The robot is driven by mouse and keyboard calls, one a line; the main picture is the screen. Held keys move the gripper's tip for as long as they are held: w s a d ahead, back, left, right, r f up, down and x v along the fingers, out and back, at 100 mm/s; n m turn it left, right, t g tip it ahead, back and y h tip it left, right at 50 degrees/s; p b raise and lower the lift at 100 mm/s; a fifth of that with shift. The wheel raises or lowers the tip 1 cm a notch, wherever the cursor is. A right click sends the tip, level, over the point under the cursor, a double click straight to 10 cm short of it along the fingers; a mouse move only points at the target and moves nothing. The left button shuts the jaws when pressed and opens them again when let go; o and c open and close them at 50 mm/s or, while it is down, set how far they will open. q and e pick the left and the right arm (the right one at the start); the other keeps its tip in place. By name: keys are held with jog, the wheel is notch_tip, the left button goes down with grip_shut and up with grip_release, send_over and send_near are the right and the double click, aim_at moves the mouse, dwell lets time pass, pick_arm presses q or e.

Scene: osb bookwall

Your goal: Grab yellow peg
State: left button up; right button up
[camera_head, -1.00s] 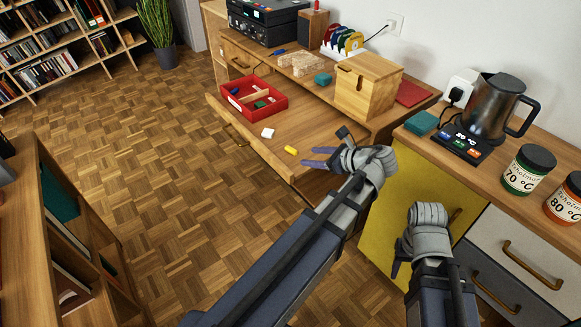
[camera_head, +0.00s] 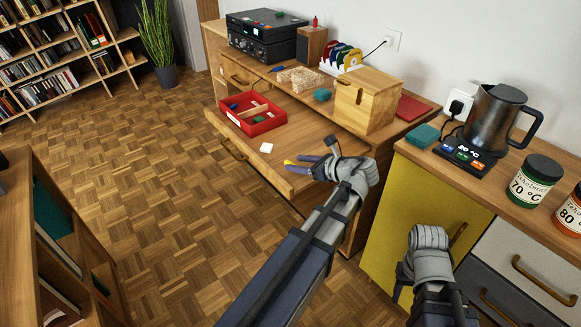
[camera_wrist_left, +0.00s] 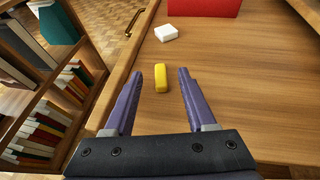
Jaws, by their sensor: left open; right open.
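The yellow peg (camera_wrist_left: 161,78) lies on the wooden drawer surface, seen whole in the left wrist view. It sits between and slightly beyond the tips of my left gripper (camera_wrist_left: 157,76), nearer the left finger. In the head view the yellow peg (camera_head: 289,162) is partly hidden at the fingers of my left gripper (camera_head: 298,164). The left gripper is open and empty. My right gripper (camera_head: 398,291) hangs low in front of the yellow cabinet door, its fingers mostly hidden behind its wrist.
A white block (camera_head: 266,148) lies beyond the peg, and a red compartment box (camera_head: 233,121) stands behind it. The pulled-out drawer (camera_head: 300,143) has bare room around the peg. A wooden box (camera_head: 365,105) and kettle (camera_head: 490,118) stand on the furniture to the right.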

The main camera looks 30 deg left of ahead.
aim_at(289, 162)
pick_arm(q)
jog(key=b+x, duration=0.1)
jog(key=x, duration=0.2)
jog(key=shift+a+f, duration=0.1)
jog(key=shift+a, duration=0.05)
grip_shut()
dwell(0.4)
